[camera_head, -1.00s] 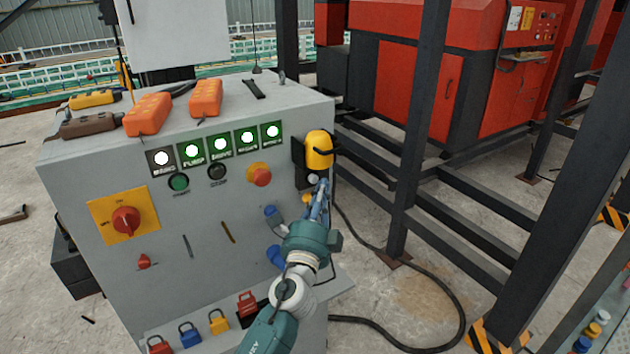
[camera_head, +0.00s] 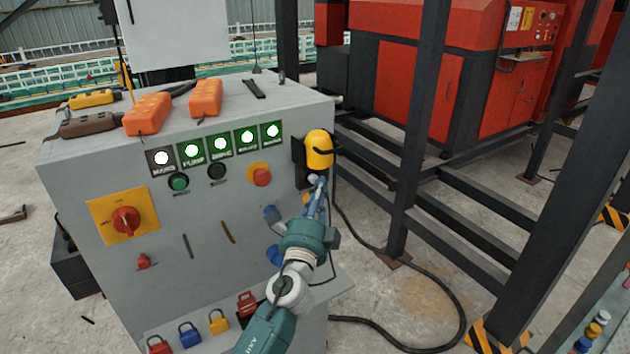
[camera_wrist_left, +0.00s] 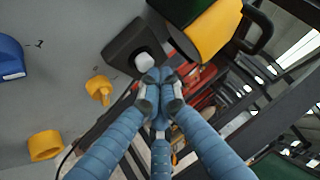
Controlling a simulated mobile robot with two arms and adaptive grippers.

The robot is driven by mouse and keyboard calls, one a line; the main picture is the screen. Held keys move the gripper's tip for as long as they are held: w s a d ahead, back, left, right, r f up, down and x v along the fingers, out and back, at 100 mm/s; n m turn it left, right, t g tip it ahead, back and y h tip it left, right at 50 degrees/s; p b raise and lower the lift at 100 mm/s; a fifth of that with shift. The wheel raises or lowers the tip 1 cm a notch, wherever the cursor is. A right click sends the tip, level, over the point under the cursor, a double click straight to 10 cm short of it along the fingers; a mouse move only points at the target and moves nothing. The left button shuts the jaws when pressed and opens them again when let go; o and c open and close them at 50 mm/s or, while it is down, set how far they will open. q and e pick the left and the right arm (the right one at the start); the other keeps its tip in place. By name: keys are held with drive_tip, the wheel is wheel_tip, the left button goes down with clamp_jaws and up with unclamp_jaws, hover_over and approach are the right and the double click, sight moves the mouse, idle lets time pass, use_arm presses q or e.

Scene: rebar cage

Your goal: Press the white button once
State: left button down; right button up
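The white button (camera_wrist_left: 145,62) sits on a dark box (camera_wrist_left: 126,46) mounted on the grey cabinet, below a yellow part (camera_wrist_left: 212,30). My left gripper (camera_wrist_left: 161,84) has its blue fingers drawn together with the tips meeting, and nothing shows between them. In the wrist view the tips appear just below and right of the button; I cannot tell whether they touch it. In the head view the left gripper (camera_head: 318,184) is at the button's place below the yellow part (camera_head: 319,150) and largely hides the button. My right gripper is not in view.
The grey cabinet (camera_head: 190,240) carries lit indicators, a red rotary switch (camera_head: 126,221) and a red button (camera_head: 262,177). Orange pendants (camera_head: 148,113) lie on top. Dark steel posts (camera_head: 415,130) stand to the right, and a black cable (camera_head: 455,290) lies on the floor.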

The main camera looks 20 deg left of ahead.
use_arm(q)
drive_tip(key=shift+w+a+r, duration=0.1)
drive_tip(key=shift+w+a, duration=0.35)
drive_tip(key=shift+a, duration=0.25)
idle(1.1)
drive_tip(key=shift+d, duration=0.1)
drive_tip(key=shift+s+d, duration=0.75)
drive_tip(key=shift+d, duration=0.1)
drive_tip(key=shift+s+d+b, duration=0.15)
drive_tip(key=shift+s+d, duration=0.65)
drive_tip(key=shift+d, duration=0.2)
drive_tip(key=shift+s+d+b, duration=0.15)
drive_tip(key=shift+s+d, duration=0.6)
drive_tip(key=shift+d, duration=0.25)
